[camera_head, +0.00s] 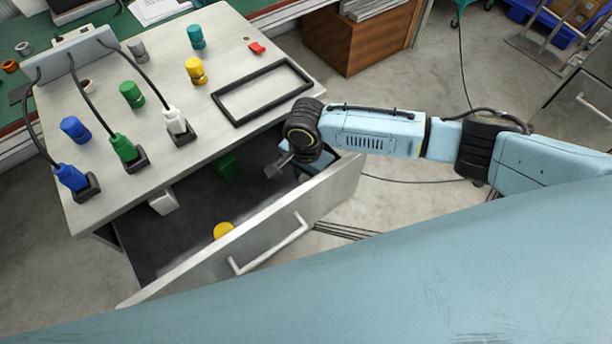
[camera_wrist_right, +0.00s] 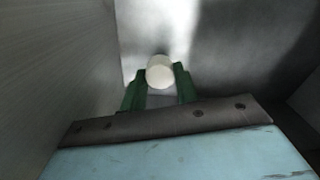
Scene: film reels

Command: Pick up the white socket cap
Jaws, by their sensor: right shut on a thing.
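A round white cap (camera_wrist_right: 160,72) sits between the two green fingers of my right gripper (camera_wrist_right: 160,88) in the right wrist view, and the fingers are shut on it. In the head view my right gripper (camera_head: 278,165) reaches down into the open drawer (camera_head: 335,187) at its right end. The cap is hard to make out there because the arm hides part of it. My left gripper is not in view.
The drawer also holds a white piece (camera_head: 163,203), a green piece (camera_head: 227,167) and a yellow disc (camera_head: 223,230). On the tabletop above stand plugged cables, coloured caps and an empty black frame (camera_head: 262,92). The drawer walls are close around my right gripper.

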